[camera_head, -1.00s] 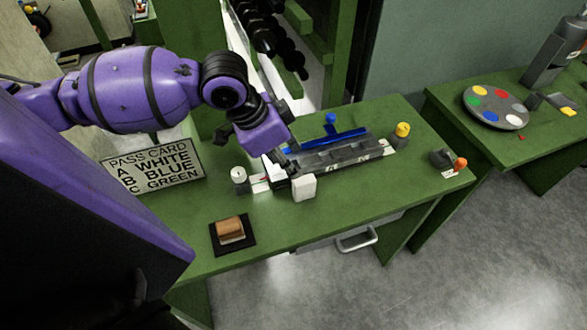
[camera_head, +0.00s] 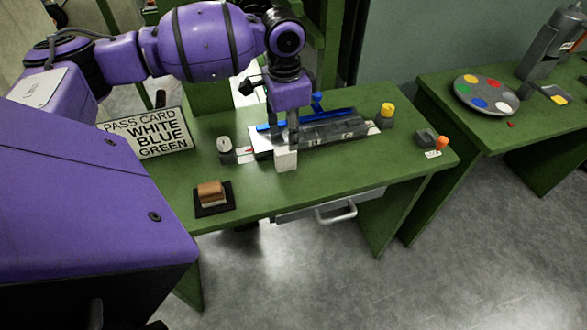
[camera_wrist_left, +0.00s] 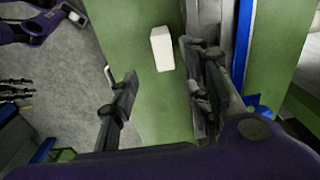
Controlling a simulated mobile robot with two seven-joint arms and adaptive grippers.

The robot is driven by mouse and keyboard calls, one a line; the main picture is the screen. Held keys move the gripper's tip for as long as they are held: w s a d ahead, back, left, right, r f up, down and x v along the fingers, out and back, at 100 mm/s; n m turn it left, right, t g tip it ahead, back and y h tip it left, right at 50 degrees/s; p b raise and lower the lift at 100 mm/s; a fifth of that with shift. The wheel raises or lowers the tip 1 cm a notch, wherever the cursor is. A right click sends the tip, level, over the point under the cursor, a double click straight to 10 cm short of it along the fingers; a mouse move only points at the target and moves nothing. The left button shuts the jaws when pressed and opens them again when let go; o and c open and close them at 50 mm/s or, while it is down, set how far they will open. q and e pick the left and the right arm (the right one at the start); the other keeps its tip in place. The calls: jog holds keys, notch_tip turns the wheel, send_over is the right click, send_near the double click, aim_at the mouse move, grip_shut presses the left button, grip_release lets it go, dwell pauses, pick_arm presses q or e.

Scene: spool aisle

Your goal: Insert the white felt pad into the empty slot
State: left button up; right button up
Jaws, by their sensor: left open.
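A white block, which looks like the white felt pad (camera_head: 286,160), stands on the green bench against the front of a grey slotted fixture (camera_head: 335,132). It also shows in the left wrist view (camera_wrist_left: 161,48), lying between the lines of the two fingers and beyond their tips. My left gripper (camera_head: 283,137) points down over the fixture's left part, just behind the block. In the left wrist view its fingers (camera_wrist_left: 165,80) are spread, with nothing between them. I cannot make out which slot is empty; the gripper hides part of the fixture.
A pass card sign (camera_head: 148,133) stands at the bench's left. A brown-topped block on a dark mat (camera_head: 213,207) lies at the front left. A yellow-topped post (camera_head: 387,112) and an orange knob (camera_head: 441,143) stand right. A disc with coloured spots (camera_head: 487,95) is on another bench.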

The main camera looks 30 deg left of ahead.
aim_at(285, 150)
pick_arm(q)
jog(key=shift+s+a+f, duration=0.15)
jog(key=shift+s+a, duration=0.05)
jog(key=shift+s, duration=0.15)
jog(key=shift+a+f, duration=0.1)
jog(key=shift+f, duration=0.3)
jog(key=f, duration=0.2)
jog(key=shift+w+a+f, duration=0.2)
jog(key=shift+a+f, duration=0.05)
jog(key=shift+f, duration=0.05)
notch_tip(285, 150, down, 4)
jog(key=shift+w+f, duration=0.1)
jog(key=shift+w, duration=0.05)
grip_shut()
